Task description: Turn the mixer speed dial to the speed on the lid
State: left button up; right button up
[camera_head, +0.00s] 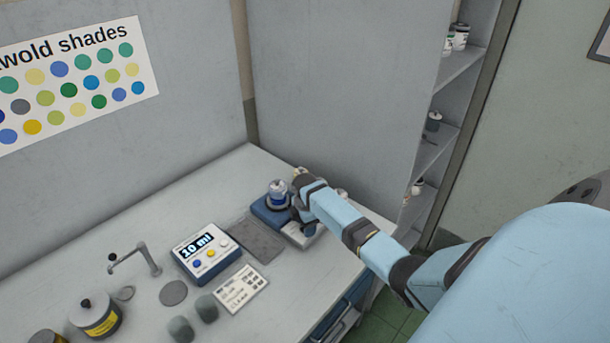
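The mixer (265,212) is a low blue and white unit at the back right of the bench. A small can with a blue label (278,197) stands upright on it. The top of the can is light, and no speed can be read on it at this size. My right arm comes in from the right, and my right gripper (303,222) is at the right part of the mixer, beside the can. The arm and gripper cover that part, so the speed dial is hidden. I cannot tell whether the fingers are open or shut. My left gripper is not in view.
A dispenser box reading "10 ml" (205,252), a grey mat (254,241) and a printed card (240,289) lie left of the mixer. A bent spout (137,258), a grey can (95,316) and two dark cups stand further left. Wall panels close off the back.

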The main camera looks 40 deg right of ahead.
jog(key=c, duration=0.9)
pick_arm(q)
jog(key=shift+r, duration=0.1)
